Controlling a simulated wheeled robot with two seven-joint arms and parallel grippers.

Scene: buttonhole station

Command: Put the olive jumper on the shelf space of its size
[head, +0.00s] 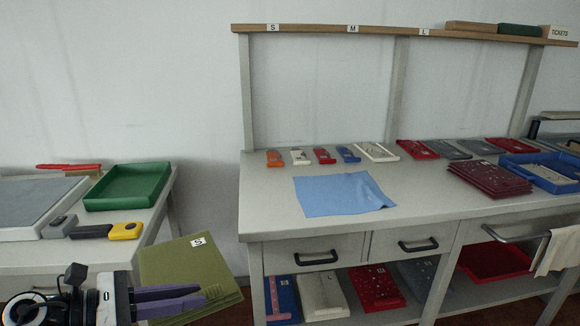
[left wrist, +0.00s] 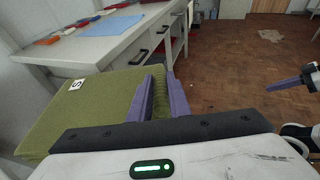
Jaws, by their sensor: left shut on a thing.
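The olive jumper (head: 185,266) is a folded flat block with a white tag (head: 198,242); the tag reads S in the left wrist view (left wrist: 77,84). My left gripper (head: 203,293) is shut on the jumper's edge and holds it beside the bench, low at the left. The top shelf (head: 315,29) above the bench carries the labels S (head: 273,28), M (head: 352,29) and L (head: 424,31) on its front edge. No garment shows above S or M. My right gripper (left wrist: 290,83) shows at the right of the left wrist view; its jaw opening is unclear.
Brown and green folded items (head: 485,27) and a TICKETS box (head: 562,33) stand on the shelf's right part. The bench (head: 260,205) holds a blue cloth (head: 342,193), small tools and dark red panels (head: 488,178). Tagged garments (head: 322,295) lie on the bench's lower shelf.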

